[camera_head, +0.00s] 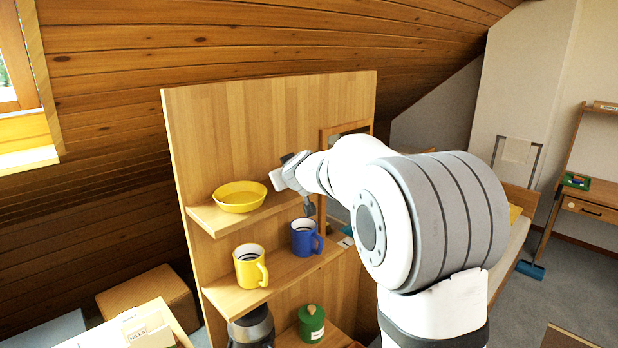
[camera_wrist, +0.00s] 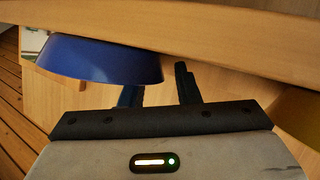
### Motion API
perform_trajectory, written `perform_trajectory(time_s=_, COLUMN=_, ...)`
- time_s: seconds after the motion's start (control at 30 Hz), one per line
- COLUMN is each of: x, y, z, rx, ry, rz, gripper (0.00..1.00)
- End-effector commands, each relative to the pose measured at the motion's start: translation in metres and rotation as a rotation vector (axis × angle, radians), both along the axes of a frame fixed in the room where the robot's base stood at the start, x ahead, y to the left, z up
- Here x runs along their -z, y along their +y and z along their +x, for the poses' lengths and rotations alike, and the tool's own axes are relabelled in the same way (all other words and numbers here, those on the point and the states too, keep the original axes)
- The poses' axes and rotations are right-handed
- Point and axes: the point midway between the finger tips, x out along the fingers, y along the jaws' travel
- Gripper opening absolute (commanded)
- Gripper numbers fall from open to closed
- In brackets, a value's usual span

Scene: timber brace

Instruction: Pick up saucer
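A blue dish (camera_wrist: 100,62), which looks like the saucer, shows in the wrist view beside a wooden shelf edge. It appears bottom-up there, with its wide rim toward my gripper (camera_wrist: 157,82). My gripper's two dark fingers are apart, with the dish's right rim end between them in the picture. I cannot tell whether they touch it. Nothing is held. In the head view my arm reaches to the right of the top shelf (camera_head: 228,219) and hides the blue dish. A yellow bowl (camera_head: 240,198) stands on that shelf's left part; a yellow edge (camera_wrist: 300,115) shows in the wrist view.
The middle shelf below holds a yellow mug (camera_head: 249,267) and a blue mug (camera_head: 303,240). A green canister (camera_head: 312,324) and a dark kettle (camera_head: 252,329) stand on the lower shelf. The wooden back panel (camera_head: 270,120) rises behind. Boxes (camera_head: 150,303) stand at the lower left.

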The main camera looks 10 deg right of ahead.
Motion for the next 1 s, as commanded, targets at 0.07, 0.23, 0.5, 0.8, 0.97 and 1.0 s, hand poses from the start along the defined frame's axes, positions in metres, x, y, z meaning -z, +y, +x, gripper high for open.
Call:
perform_trajectory(time_s=0.07, x=-0.0005, y=0.0002, z=0.0008, rx=0.0, ry=-0.001, rz=0.0, gripper=0.29)
perform_trajectory(time_s=0.23, x=-0.0005, y=0.0006, z=0.0004, rx=-0.001, ry=-0.001, rz=0.001, gripper=0.27)
perform_trajectory(time_s=0.5, x=-0.0005, y=0.001, z=0.0001, rx=-0.002, ry=-0.001, rz=0.0, gripper=0.05)
perform_trajectory(time_s=0.8, x=-0.0005, y=0.0014, z=0.0, rx=-0.002, ry=0.0, rz=0.0, gripper=0.0)
perform_trajectory(time_s=0.97, x=-0.0001, y=0.0015, z=0.0, rx=-0.002, ry=0.001, rz=0.0, gripper=0.0)
perform_trajectory(time_s=1.0, x=-0.0001, y=0.0015, z=-0.0001, rx=-0.002, ry=0.001, rz=0.0, gripper=0.0)
